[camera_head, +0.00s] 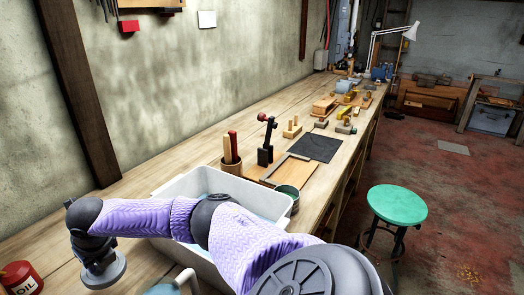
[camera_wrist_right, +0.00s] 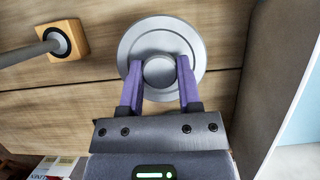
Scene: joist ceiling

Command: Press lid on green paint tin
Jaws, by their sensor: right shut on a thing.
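My right arm reaches across the head view to the left. Its gripper (camera_head: 97,254) is over the bench, left of the white tub. In the right wrist view the purple fingers (camera_wrist_right: 159,72) are shut on the round knob of a grey disc-shaped lid (camera_wrist_right: 160,27). The lid also shows under the gripper in the head view (camera_head: 105,275); I cannot tell whether it touches the bench. A dark green tin (camera_head: 286,200) stands on the bench right of the tub, apart from the gripper, partly hidden by the tub and arm. My left gripper is not in view.
The white tub (camera_head: 183,184) stands behind my right arm. A red oil can (camera_head: 21,279) is at the lower left. A pot of tools (camera_head: 231,163), a dark mat (camera_head: 314,147) and wooden pieces stand farther along the bench. A green stool (camera_head: 397,204) is on the floor.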

